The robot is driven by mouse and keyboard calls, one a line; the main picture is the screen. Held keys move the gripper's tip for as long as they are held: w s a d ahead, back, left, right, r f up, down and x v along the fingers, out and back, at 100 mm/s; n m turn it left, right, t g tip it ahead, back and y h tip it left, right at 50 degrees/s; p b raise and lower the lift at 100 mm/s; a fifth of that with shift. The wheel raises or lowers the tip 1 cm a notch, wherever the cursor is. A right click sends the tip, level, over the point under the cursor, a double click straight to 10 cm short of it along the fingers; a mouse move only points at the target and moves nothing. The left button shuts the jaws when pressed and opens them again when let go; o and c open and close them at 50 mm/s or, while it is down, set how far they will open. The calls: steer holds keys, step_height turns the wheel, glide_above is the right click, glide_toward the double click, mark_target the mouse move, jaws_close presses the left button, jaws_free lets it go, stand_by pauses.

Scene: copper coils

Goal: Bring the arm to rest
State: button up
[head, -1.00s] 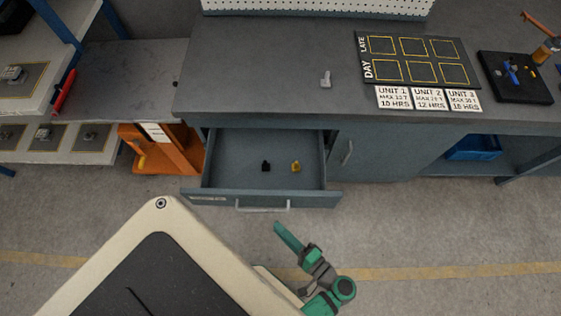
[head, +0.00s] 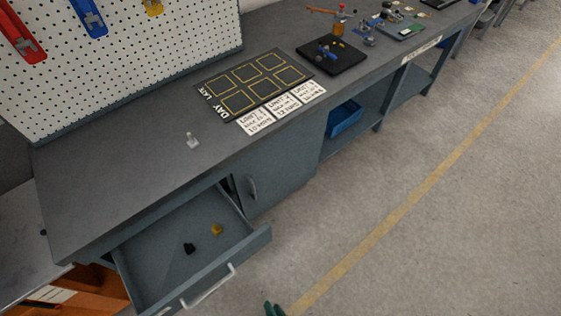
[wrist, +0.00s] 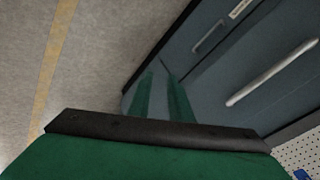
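My arm is mostly out of the head view. Only a small green part of it (head: 273,309) shows at the bottom edge. In the wrist view, the two green fingers of my gripper (wrist: 158,75) stand a narrow gap apart, with nothing visible between them. Behind them are the grey-blue cabinet front (wrist: 225,60) and the concrete floor. The fingers look clear of the cabinet, but the distance is hard to tell.
The bench drawer (head: 150,287) stands pulled out, with a black piece (head: 189,248) and a yellow piece (head: 216,230) inside. A pale piece (head: 193,141) and a marked board (head: 232,84) lie on the bench (head: 120,178). Floor at right is clear.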

step_height(320, 180, up, 26)
steer(key=w+d+n+t+h, duration=0.1)
steer(key=n+t+h, duration=0.3)
steer(key=t, duration=0.4)
steer(key=shift+d+r+n, duration=0.2)
steer(key=shift+d+n, duration=0.1)
steer(key=shift+d, duration=0.3)
steer(key=shift+d, duration=0.2)
